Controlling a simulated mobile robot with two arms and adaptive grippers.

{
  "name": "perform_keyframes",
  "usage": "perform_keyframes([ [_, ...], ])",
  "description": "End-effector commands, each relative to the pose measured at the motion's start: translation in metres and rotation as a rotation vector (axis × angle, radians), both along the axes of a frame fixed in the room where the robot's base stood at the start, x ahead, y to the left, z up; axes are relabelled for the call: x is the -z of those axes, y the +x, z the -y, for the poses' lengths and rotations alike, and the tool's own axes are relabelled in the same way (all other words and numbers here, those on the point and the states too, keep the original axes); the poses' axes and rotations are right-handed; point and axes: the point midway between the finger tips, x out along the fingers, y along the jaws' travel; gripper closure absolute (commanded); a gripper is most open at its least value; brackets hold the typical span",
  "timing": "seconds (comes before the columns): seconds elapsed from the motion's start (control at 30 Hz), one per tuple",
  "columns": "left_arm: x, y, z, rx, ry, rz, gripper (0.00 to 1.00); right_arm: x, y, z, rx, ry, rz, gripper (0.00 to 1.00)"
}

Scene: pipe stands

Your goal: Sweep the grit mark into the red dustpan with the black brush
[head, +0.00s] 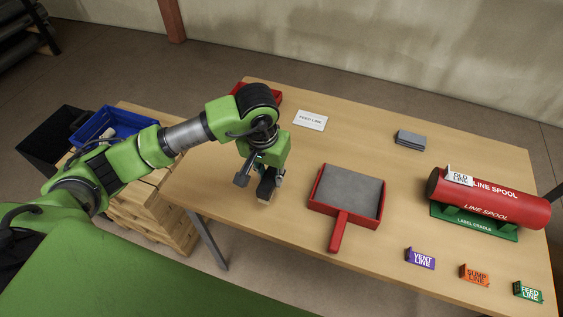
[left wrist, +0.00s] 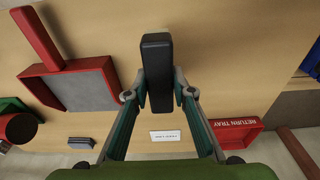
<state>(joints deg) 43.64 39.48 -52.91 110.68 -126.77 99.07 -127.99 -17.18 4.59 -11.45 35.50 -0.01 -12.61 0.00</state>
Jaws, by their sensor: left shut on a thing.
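The black brush (head: 265,190) is in my left gripper (head: 268,178), low over the table to the left of the dustpan; I cannot tell whether it touches the table. In the left wrist view, the brush (left wrist: 157,65) is a dark block between the two fingertips of my left gripper (left wrist: 159,94). The red dustpan (head: 350,188) has a grey inside and a red handle pointing to the front. It lies apart from the brush and also shows in the left wrist view (left wrist: 82,88). I see no grit mark in either view. My right gripper is not in view.
A red return tray (left wrist: 237,131) is at the table's back left, partly hidden by my arm in the head view. A red spool (head: 490,198) sits on a green cradle at right. Purple (head: 421,258), orange (head: 474,274) and green (head: 528,292) label blocks stand at front right.

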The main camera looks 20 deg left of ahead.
Motion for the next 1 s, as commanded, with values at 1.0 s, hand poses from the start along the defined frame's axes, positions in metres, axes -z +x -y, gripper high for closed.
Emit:
perform_keyframes([
  [1.0,0.052,0.015,-0.011,-0.01,0.012,0.0,0.94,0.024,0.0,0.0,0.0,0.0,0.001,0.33],
])
